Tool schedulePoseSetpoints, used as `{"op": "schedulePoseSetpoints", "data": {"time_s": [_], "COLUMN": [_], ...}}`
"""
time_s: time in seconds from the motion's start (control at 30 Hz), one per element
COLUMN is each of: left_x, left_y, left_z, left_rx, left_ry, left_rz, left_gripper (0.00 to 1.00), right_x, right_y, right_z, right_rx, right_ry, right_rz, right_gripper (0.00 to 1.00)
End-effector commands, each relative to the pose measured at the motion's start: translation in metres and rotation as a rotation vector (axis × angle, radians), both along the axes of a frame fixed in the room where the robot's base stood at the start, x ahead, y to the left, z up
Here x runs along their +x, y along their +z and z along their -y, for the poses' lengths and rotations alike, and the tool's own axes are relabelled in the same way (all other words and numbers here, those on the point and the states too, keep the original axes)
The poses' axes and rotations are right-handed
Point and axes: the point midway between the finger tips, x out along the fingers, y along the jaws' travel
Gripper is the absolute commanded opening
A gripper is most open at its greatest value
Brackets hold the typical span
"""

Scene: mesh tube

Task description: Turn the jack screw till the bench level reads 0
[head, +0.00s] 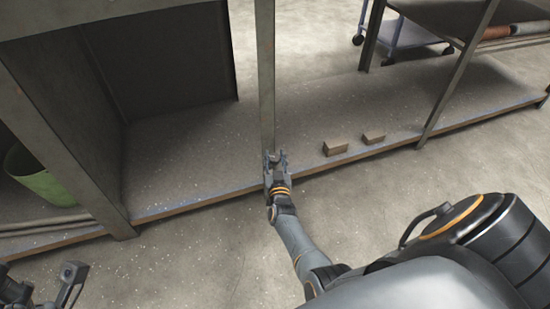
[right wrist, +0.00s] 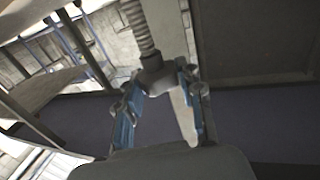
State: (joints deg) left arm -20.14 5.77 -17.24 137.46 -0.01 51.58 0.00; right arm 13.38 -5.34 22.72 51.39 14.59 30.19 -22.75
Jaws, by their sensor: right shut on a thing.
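The jack screw shows in the right wrist view as a grey threaded rod (right wrist: 138,28) with a dark collar or nut (right wrist: 156,76) at its lower end. My right gripper (right wrist: 158,84) is shut on that nut, with a blue-padded finger on each side. In the head view my right gripper (head: 275,159) is at the foot of a grey upright post, where the screw is hidden or too small to tell. Part of my left gripper (head: 72,280) shows at the lower left corner, apart from the bench; its jaws are unclear. I cannot make out a bench level or its reading.
The grey post (head: 266,75) rises from the low shelf (head: 190,165). Two small brown blocks (head: 335,147) (head: 373,138) lie on the shelf to the right. A green bin (head: 42,178) stands at the left. A wheeled cart (head: 405,35) is behind. The floor in front is clear.

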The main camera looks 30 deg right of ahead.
Motion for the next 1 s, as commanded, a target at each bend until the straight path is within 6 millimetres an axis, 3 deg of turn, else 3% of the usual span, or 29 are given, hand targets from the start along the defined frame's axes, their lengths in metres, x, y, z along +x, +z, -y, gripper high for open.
{"op": "schedulePoseSetpoints", "data": {"time_s": [0.03,0.13,0.57,1.0], "left_x": [0.0,0.0,-0.001,0.0], "left_y": [0.0,0.0,0.001,-0.015], "left_z": [0.0,0.0,-0.001,0.0], "left_rx": [0.0,0.0,-0.003,-0.001], "left_ry": [0.0,0.0,0.002,0.001], "left_rz": [0.0,0.0,0.006,0.003], "left_gripper": [0.61,0.61,0.61,0.61], "right_x": [0.001,0.001,0.0,0.0], "right_y": [0.001,0.001,0.001,-0.002], "right_z": [0.0,0.0,0.001,0.003], "right_rx": [-0.001,-0.001,-0.003,-0.008], "right_ry": [0.0,0.001,0.024,0.308], "right_rz": [0.002,0.002,0.002,0.0], "right_gripper": [0.41,0.61,0.61,0.61]}}
